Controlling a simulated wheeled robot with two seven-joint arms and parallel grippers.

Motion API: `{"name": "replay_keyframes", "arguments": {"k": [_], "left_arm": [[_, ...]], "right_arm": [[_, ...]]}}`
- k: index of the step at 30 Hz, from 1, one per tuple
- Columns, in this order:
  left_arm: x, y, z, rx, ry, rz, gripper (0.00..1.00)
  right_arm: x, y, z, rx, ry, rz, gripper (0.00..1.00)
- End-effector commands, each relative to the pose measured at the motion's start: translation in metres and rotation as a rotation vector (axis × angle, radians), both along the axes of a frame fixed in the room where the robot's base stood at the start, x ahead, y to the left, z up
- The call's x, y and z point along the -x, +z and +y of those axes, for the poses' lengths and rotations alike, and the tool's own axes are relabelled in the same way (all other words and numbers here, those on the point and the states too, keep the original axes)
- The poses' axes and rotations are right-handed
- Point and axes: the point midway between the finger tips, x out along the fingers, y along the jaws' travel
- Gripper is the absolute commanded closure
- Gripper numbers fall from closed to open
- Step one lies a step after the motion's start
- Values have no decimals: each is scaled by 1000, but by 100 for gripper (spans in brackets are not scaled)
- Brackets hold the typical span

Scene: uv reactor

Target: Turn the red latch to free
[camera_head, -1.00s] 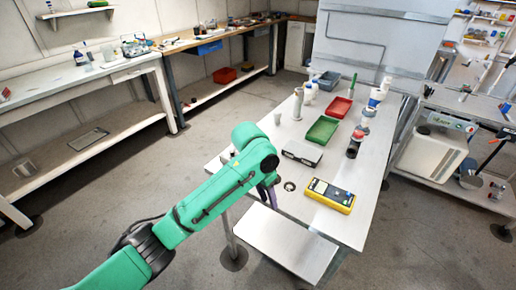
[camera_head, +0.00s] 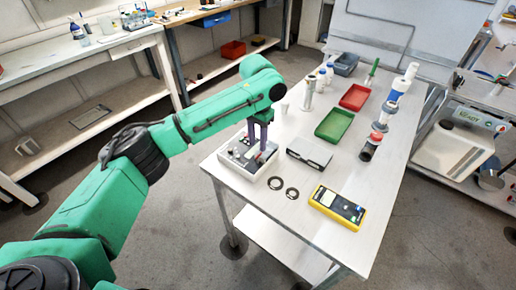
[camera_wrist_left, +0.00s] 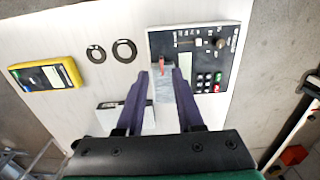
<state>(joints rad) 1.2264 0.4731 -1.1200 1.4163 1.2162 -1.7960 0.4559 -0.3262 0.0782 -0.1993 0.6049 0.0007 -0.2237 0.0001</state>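The control box (camera_head: 236,163) is a pale case with a dark panel at the near left corner of the table; it also shows in the left wrist view (camera_wrist_left: 236,34). The red latch (camera_wrist_left: 162,66) is a small red piece at the panel's near left corner, above a grey metallic strip. My left gripper (camera_head: 262,148) points down over the box, with its two purple fingers apart. In the left wrist view, the fingers (camera_wrist_left: 161,75) lie on either side of the latch and strip; I cannot tell whether they touch. My right gripper is not in view.
Two dark rings (camera_head: 283,189) and a yellow meter (camera_head: 338,207) lie on the table. A grey box (camera_head: 309,154), a green tray (camera_head: 334,125), a red tray (camera_head: 355,97) and a jointed tube assembly (camera_head: 382,120) stand farther back.

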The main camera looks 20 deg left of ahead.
Motion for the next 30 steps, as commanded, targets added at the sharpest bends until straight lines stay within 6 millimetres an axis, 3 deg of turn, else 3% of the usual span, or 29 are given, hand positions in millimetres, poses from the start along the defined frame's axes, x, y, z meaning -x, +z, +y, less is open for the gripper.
{"name": "replay_keyframes", "arguments": {"k": [4, 9, 15, 16, 18, 19, 30], "left_arm": [[0, -31, 0, -1, 0, 2, 64], [0, -47, 0, -1, -2, -1, 64], [0, -48, 0, 1, -2, -2, 64], [0, -48, 0, 1, -2, -2, 68], [0, -48, 0, 1, -2, -2, 94], [0, -48, 0, 1, -2, -2, 100], [0, -46, 0, 1, 16, -2, 100]], "right_arm": [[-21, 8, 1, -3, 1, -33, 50], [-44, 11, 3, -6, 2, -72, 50], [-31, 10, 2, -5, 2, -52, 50], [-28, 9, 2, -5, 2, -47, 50], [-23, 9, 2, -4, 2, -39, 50], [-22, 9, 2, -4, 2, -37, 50], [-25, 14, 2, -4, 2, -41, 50]]}}
